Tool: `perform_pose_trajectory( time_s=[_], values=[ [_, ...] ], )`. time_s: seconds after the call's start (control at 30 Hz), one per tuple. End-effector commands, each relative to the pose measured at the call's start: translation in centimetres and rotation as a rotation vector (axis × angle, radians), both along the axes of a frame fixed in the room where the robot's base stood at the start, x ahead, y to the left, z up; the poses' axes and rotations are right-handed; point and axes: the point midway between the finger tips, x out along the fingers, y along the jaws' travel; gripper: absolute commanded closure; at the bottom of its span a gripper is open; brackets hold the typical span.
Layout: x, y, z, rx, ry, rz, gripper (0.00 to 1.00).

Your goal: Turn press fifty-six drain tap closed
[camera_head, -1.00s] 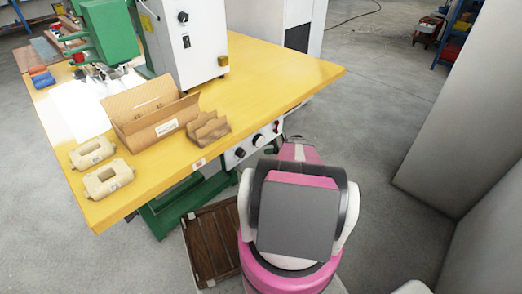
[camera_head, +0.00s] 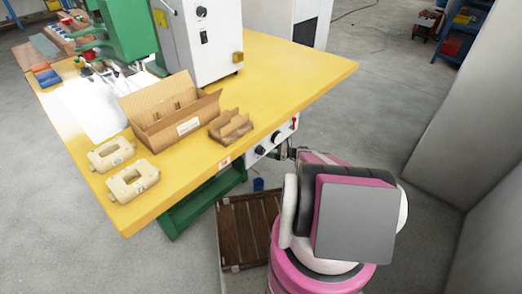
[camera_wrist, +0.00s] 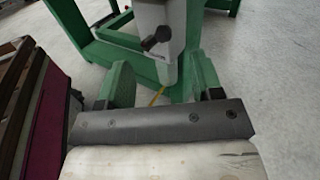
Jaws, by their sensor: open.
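In the wrist view, a black knob or handle (camera_wrist: 155,38) sticks out from the lower part of a pale housing (camera_wrist: 152,15) under the green machine frame. I cannot tell for certain that it is the drain tap, or how it is turned. My gripper (camera_wrist: 162,72) is open and empty, its two fingers standing apart below the black knob in the picture, not touching it. In the head view, a white panel (camera_head: 270,142) with dark knobs and a red part sits under the table's front edge. My gripper end is small and partly hidden by my arm there.
The yellow table (camera_head: 285,75) carries an open cardboard box (camera_head: 172,115), a small cardboard divider (camera_head: 230,127) and two beige frames. Below stand a brown slatted platform (camera_head: 245,230) and a blue cup (camera_head: 258,184). A grey wall (camera_head: 455,130) rises at right; open floor lies between.

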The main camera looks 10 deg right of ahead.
Motion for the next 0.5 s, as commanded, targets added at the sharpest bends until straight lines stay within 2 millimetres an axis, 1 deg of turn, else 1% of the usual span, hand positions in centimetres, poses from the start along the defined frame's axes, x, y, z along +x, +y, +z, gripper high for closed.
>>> perform_pose_trajectory(
  time_s=[0.03,0.2,0.3,0.5],
  values=[
    [0.3,0.9,0.0,0.000,0.000,0.003,0.40],
    [1.2,3.3,0.0,0.000,0.000,0.002,0.40],
    [1.6,4.4,0.0,-0.001,0.000,0.002,0.40],
    [2.0,5.3,0.0,0.000,0.000,0.000,0.40]
  ],
)
